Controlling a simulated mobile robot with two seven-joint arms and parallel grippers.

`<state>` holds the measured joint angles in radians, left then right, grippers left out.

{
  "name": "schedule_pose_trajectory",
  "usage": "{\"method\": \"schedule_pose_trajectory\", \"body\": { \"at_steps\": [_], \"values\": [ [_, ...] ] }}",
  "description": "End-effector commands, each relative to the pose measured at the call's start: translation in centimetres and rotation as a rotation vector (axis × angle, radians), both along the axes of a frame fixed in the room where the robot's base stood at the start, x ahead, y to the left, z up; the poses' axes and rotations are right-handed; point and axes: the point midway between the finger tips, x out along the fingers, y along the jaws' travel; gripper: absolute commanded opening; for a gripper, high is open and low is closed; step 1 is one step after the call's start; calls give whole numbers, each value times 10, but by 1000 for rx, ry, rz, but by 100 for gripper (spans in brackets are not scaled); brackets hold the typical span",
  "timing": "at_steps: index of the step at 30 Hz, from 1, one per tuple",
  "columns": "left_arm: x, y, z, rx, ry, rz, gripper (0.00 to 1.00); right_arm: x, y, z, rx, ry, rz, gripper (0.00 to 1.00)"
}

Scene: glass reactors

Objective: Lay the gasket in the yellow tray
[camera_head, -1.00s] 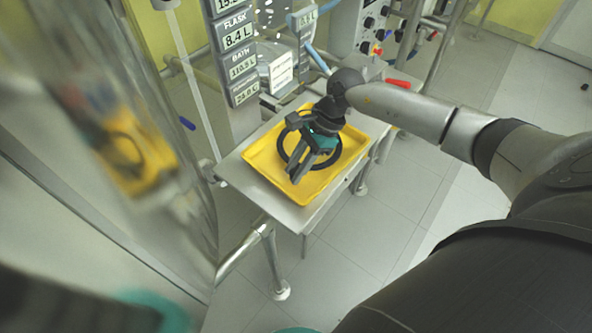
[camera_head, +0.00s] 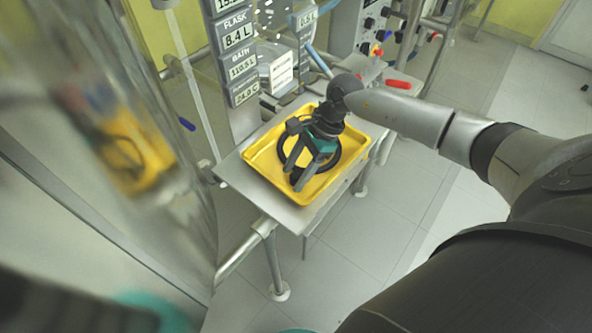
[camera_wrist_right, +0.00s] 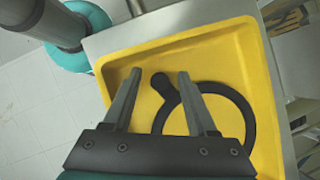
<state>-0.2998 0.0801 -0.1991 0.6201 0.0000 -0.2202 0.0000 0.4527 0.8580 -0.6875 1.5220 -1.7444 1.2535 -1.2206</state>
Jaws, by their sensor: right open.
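The gasket is a black ring (camera_head: 336,159) with a rounded tab, lying within the yellow tray (camera_head: 262,164). In the right wrist view the ring (camera_wrist_right: 247,108) is at the right of the tray floor (camera_wrist_right: 225,58), its tab pointing up and left between my fingers. My right gripper (camera_head: 293,179) is over the tray with its fingers spread apart. In the wrist view the gripper (camera_wrist_right: 160,73) is open, and its right finger covers part of the ring. The gripper base hides the ring's lower part. My left gripper is not in view.
The tray sits on a small metal table (camera_head: 228,168) with legs. Behind it are a display column (camera_head: 240,65) and a panel with knobs (camera_head: 372,25). A curved glass vessel (camera_head: 165,120) stands close at the left. Open floor (camera_head: 400,220) lies right of the table.

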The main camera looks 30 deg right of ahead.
Motion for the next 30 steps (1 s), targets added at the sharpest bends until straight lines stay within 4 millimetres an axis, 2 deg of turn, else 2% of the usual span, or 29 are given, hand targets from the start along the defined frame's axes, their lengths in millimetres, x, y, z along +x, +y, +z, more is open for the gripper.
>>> {"method": "schedule_pose_trajectory", "body": {
  "at_steps": [5,12,18,24,30],
  "values": [
    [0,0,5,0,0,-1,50,0,-8,16,-4,-3,-1,58],
    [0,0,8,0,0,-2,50,-1,-33,62,-4,-3,-1,58],
    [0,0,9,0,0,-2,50,-3,-48,94,-2,-2,-1,58],
    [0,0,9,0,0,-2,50,-3,-55,108,0,0,1,58],
    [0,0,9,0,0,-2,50,-4,-56,109,1,-1,1,58]
  ]
}}
